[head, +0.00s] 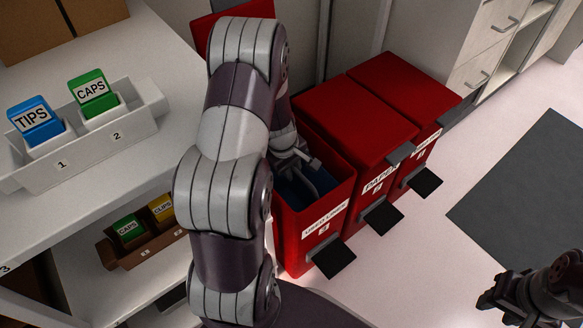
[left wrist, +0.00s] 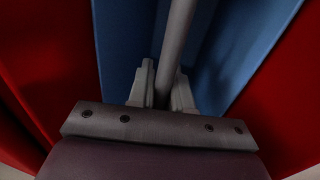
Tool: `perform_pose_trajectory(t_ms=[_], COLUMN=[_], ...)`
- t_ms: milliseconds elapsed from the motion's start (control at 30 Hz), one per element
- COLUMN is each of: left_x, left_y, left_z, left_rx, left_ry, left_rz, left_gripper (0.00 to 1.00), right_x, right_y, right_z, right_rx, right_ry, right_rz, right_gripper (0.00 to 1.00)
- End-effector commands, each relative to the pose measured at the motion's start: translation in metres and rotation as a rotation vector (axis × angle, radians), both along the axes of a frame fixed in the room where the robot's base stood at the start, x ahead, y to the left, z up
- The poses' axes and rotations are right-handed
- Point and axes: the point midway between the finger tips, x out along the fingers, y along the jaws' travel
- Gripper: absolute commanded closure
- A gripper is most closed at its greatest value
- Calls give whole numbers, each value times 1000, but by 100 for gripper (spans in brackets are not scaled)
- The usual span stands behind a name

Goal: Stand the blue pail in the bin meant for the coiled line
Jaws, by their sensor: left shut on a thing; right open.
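The blue pail (head: 294,192) is down inside the open red bin (head: 312,222) at the left of the bin row, mostly hidden by my left arm and the bin walls. In the left wrist view, blue pail sides (left wrist: 125,45) show between the red bin walls (left wrist: 45,70). My left gripper (head: 291,158) is in the bin's mouth, its fingers (left wrist: 165,92) shut on the pail's grey handle. Whether the pail touches the bin floor is hidden. The bin's front label is too small to read surely. My right gripper (head: 486,300) is open and empty at lower right.
Two closed red bins, one labelled PAPER (head: 350,105) and another (head: 405,85), stand to the right, with black pedals. A white table (head: 130,185) at left bears a tray (head: 145,118) of labelled boxes. Floor at right is clear around a dark mat (head: 530,190).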

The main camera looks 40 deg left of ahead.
Motion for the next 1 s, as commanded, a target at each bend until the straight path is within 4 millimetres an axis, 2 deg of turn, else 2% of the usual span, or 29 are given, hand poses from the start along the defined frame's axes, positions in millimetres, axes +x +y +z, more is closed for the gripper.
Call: perform_pose_trajectory(t_ms=[200, 233, 300, 567, 633, 733, 900, 1000], left_x=[0, 0, 0, 0, -1, -3, -12, -17], left_y=[0, 0, 0, 0, 0, 1, 4, 5], left_z=[-8, -7, -6, -6, -1, 20, 70, 94], left_rx=[0, 1, 0, 0, 0, 1, 1, 1], left_ry=[-1, -1, 0, 1, 0, 0, -1, -2], left_rz=[0, 0, 0, 0, 0, 0, -1, 1], left_gripper=[100, 75, 52, 51, 51, 51, 51, 51], right_x=[0, 0, 0, 0, 0, 0, 0, 0], right_y=[0, 0, 0, 0, 0, 0, 0, 0], right_z=[-6, -6, -5, -5, 0, 16, 51, 66], right_rx=[0, 0, 0, 0, 0, 0, 0, 0], right_ry=[0, 0, 0, 0, 0, 0, 0, 0], right_rz=[0, 0, 0, 0, 0, 0, 0, 0], right_gripper=[57, 57, 57, 57, 57, 57, 57, 57])
